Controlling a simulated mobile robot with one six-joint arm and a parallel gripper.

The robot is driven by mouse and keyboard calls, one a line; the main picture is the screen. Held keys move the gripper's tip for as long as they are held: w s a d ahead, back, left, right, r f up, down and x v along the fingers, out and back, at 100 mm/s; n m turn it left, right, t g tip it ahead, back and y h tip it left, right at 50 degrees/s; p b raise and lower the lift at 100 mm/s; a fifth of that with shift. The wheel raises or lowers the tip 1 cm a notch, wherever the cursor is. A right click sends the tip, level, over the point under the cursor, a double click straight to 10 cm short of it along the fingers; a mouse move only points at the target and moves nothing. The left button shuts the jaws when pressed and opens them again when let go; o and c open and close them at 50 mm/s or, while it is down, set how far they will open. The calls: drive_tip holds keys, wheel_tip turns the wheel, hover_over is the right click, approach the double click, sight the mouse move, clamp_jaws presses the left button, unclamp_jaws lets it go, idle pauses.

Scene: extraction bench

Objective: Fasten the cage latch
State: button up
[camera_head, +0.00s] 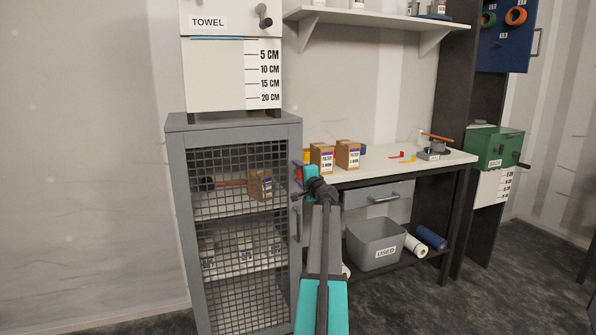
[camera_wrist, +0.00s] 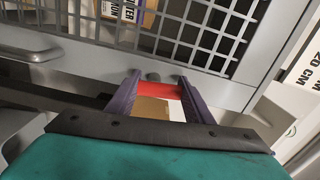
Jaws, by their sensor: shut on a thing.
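The grey cage (camera_head: 235,125) stands left of the bench, and its mesh door (camera_head: 240,265) looks closed at the front. A red latch part (camera_wrist: 168,91) shows in the wrist view at the edge of the door frame (camera_wrist: 215,85). My gripper (camera_wrist: 158,88) has its two dark purple fingers on either side of the red part and is shut on it. In the head view my gripper (camera_head: 299,170) is at the upper right edge of the cage door. The rest of the latch is hidden by my fingers and arm.
A vertical handle (camera_head: 298,223) is on the cage's right side, below my gripper. The bench (camera_head: 400,168) with boxes (camera_head: 347,154) stands close to the right. A grey bin (camera_head: 375,245) sits under it. Open floor lies in front.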

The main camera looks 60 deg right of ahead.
drive_tip(key=shift+d+r+m, duration=0.1)
drive_tip(key=shift+r+m, duration=0.05)
drive_tip(key=shift+m, duration=0.45)
drive_tip(key=shift+p, duration=0.3)
drive_tip(key=o, duration=1)
drive_tip(key=shift+o, duration=0.2)
drive_tip(key=shift+s, duration=0.1)
drive_tip(key=v, duration=1.3)
drive_tip(key=shift+s+a, duration=0.25)
drive_tip(key=shift+a, duration=0.1)
